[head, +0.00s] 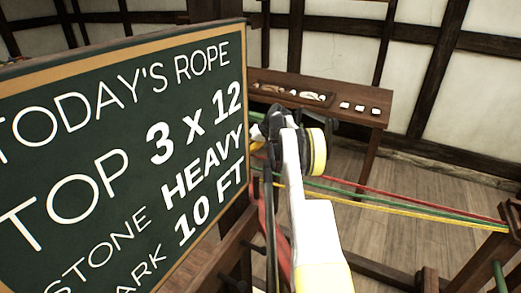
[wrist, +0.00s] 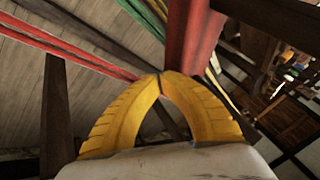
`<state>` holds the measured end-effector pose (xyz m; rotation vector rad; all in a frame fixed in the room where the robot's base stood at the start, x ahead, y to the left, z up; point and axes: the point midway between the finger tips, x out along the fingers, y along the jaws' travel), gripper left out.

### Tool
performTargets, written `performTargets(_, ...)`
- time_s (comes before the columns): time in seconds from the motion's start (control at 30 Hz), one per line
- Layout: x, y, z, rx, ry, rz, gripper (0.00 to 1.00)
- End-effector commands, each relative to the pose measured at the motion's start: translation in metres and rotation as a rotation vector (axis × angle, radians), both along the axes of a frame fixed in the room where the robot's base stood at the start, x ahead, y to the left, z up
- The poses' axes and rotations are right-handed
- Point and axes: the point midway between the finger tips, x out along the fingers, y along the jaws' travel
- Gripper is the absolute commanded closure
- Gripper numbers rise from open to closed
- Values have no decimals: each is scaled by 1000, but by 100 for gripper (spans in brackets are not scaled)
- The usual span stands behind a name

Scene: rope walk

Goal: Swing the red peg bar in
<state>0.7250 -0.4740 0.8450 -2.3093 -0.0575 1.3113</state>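A thick red bar (wrist: 190,38), which looks like the red peg bar, rises just beyond my fingertips in the wrist view, its lower end hidden behind the right finger. In the head view a red piece (head: 262,212) shows low beside the board's right edge, partly hidden by my arm. My gripper (wrist: 161,76) has its two yellow fingers arched with tips together, and nothing is visible between them. Whether the fingers touch the red bar I cannot tell. The fingertips are not clear in the head view.
A green board (head: 120,140) with white lettering fills the left. Red, green and yellow ropes (head: 400,206) stretch right to a wooden post (head: 511,212). A wooden table (head: 330,104) with small items stands at the back wall. Plank floor (head: 400,180) is open beneath the ropes.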

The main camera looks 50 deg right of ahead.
Motion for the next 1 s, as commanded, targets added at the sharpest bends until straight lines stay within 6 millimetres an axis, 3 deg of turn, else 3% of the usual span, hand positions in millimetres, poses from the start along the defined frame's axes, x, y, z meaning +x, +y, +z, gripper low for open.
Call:
performTargets(0.2, 31, 59, 1, -1, 0, 129, 100)
performTargets(0.4, 44, 92, 0, -1, 0, 201, 100)
performTargets(0.87, 46, 97, 0, -1, 0, 212, 100)
performTargets(1.0, 41, 93, 9, 0, 0, 212, 100)
